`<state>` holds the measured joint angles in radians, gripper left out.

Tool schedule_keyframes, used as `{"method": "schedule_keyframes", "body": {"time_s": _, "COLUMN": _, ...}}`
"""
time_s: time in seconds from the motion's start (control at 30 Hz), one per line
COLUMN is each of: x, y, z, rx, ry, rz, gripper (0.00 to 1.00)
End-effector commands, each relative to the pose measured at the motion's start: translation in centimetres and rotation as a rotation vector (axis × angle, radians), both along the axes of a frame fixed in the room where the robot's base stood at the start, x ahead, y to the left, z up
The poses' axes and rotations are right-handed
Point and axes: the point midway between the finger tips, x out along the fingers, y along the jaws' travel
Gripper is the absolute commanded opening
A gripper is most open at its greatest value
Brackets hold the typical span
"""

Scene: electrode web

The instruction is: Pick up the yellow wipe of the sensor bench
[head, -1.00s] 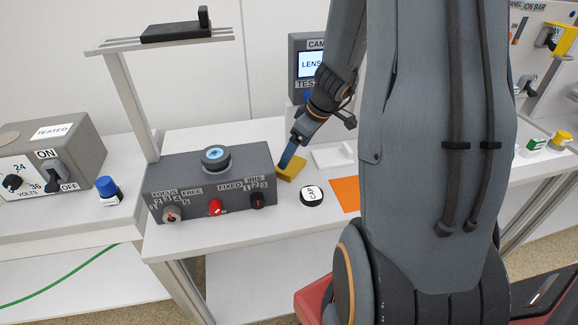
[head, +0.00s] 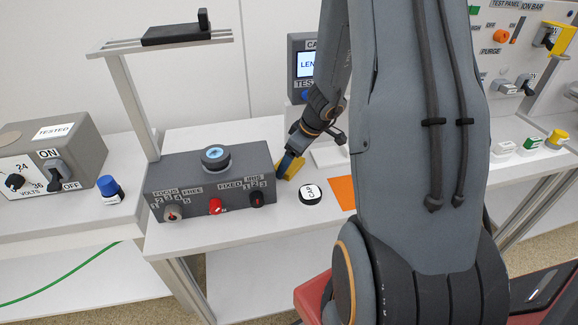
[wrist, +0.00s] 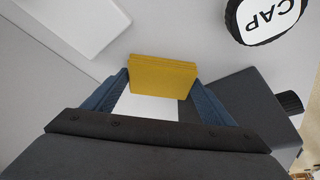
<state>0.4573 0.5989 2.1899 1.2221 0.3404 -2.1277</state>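The yellow wipe (head: 291,166) is at the right end of the dark control box on the white bench. In the wrist view the wipe (wrist: 162,75) sits between the tips of my two blue fingers, which meet its left and right ends. My gripper (head: 288,165) points down at the wipe and is shut on it. In the head view the wipe looks tilted and partly hidden by a finger. I cannot tell how far it is off the bench.
The dark control box (head: 210,185) with knobs stands close left of my gripper. A round CAP (head: 310,193) and an orange mat (head: 342,191) lie to the right. A white tray (head: 330,155) and the LENS test screen (head: 306,66) are behind.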

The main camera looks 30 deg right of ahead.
Motion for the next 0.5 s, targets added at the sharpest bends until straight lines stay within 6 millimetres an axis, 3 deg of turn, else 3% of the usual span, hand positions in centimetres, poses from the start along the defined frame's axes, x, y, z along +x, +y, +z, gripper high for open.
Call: {"method": "schedule_keyframes", "body": {"time_s": 0.5, "x": 0.1, "y": 0.0, "z": 1.1, "rx": 0.000, "ry": -0.003, "rz": 0.001, "gripper": 0.53}}
